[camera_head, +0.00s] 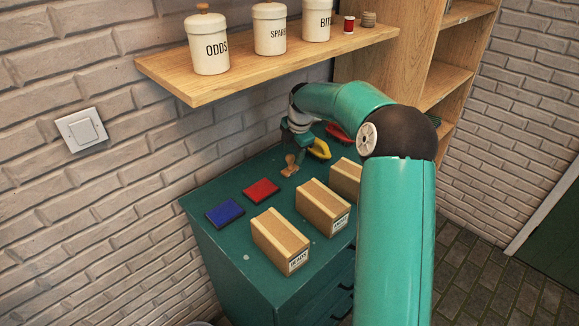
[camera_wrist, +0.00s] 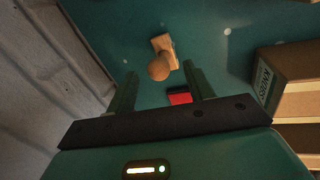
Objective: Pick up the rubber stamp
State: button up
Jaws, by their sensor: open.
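The rubber stamp (camera_head: 290,166) is wooden, with a rounded knob handle and a flat block base. In the wrist view the stamp (camera_wrist: 161,60) lies just beyond the fingertips, a little above the middle of the gap. My gripper (camera_wrist: 157,79) is open and empty, and its fingers do not touch the stamp. In the head view my gripper (camera_head: 298,141) hangs above and close behind the stamp, its fingers partly hidden.
A blue pad (camera_head: 225,212) and a red pad (camera_head: 261,191) lie on the cabinet top (camera_head: 212,191). Cardboard boxes (camera_head: 280,240) stand along the front. A yellow-handled item (camera_head: 319,148) lies beside my gripper. A wooden shelf (camera_head: 270,65) with canisters overhangs the back.

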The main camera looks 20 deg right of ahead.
aim_at(291, 155)
jog(key=x, duration=0.4)
jog(key=shift+a, duration=0.2)
jog(key=c, duration=1)
jog(key=shift+r, duration=0.15)
jog(key=shift+c, duration=0.2)
jog(key=shift+r, duration=0.2)
jog(key=shift+s+a+r, duration=0.1)
jog(key=shift+a+r, duration=0.1)
jog(key=shift+r, duration=0.55)
jog(key=shift+s+a+r, duration=0.15)
jog(key=shift+a+r, duration=0.05)
jog(key=shift+r, duration=0.55)
jog(key=s+a, duration=0.3)
jog(key=a, duration=0.1)
jog(key=s+a, duration=0.4)
jog(key=a, duration=0.1)
jog(key=s+a, duration=0.3)
jog(key=a, duration=0.1)
jog(key=shift+s+a, duration=0.2)
jog(key=shift+s, duration=0.1)
